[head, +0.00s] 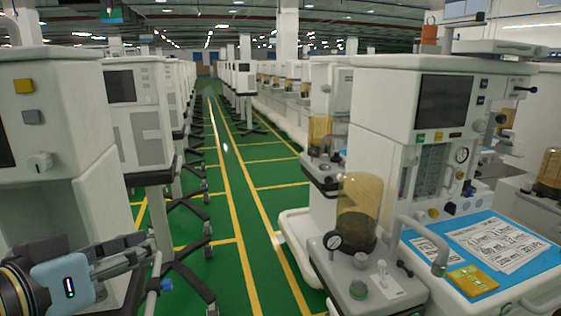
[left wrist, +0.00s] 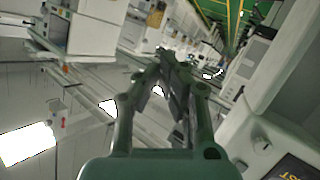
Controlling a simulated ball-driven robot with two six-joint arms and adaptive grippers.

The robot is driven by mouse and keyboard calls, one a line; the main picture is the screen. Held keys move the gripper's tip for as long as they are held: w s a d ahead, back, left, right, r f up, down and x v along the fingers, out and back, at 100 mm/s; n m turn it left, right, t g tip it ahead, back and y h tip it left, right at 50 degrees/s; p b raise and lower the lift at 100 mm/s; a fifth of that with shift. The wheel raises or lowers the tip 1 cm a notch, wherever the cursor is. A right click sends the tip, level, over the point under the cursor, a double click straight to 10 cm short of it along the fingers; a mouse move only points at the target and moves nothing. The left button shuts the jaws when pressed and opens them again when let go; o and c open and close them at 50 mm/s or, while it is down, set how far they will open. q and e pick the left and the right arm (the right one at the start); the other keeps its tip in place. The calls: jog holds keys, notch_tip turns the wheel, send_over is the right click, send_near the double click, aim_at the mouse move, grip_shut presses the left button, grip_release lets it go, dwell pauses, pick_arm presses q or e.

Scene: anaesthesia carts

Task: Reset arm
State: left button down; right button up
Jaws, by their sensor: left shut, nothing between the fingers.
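My left gripper (head: 126,252) comes in at the lower left of the head view, in front of the near left cart (head: 75,150). Its fingers point to the right and are shut with nothing between them. In the left wrist view the gripper (left wrist: 170,62) shows from behind, its two fingers meeting at the tips. The camera there is tilted, and the fingers point down the room. My right gripper is not in view.
An anaesthesia cart (head: 405,140) stands at the right, with an amber canister (head: 358,210) and a blue work top (head: 450,258) bearing papers (head: 497,243) and a yellow packet (head: 472,280). A green aisle (head: 232,190) with yellow lines runs clear between rows of carts.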

pick_arm(q)
jog(key=s+a+f+g+y, duration=0.2)
jog(key=s+a+f+g, duration=0.15)
jog(key=s, duration=0.25)
jog(key=s+a+f+m+g+y, duration=0.1)
jog(key=s+a+f+g+y, duration=0.15)
jog(key=s+f, duration=0.3)
jog(key=s+a+f+g+y, duration=0.1)
jog(key=s+a+f+g, duration=0.1)
jog(key=s+f+g, duration=0.35)
jog(key=s+a+f+b, duration=0.15)
jog(key=f+b, duration=0.35)
jog(key=f, duration=1.3)
jog(key=s+a+f+b, duration=0.1)
jog(key=s+f+b, duration=0.25)
jog(key=f, duration=1.45)
jog(key=s+a+f+g+b, duration=0.1)
jog(key=s+f+b, duration=0.5)
jog(key=s+f, duration=1.1)
notch_tip(320, 180, down, 3)
jog(key=shift+r, duration=0.15)
jog(key=shift+g, duration=0.25)
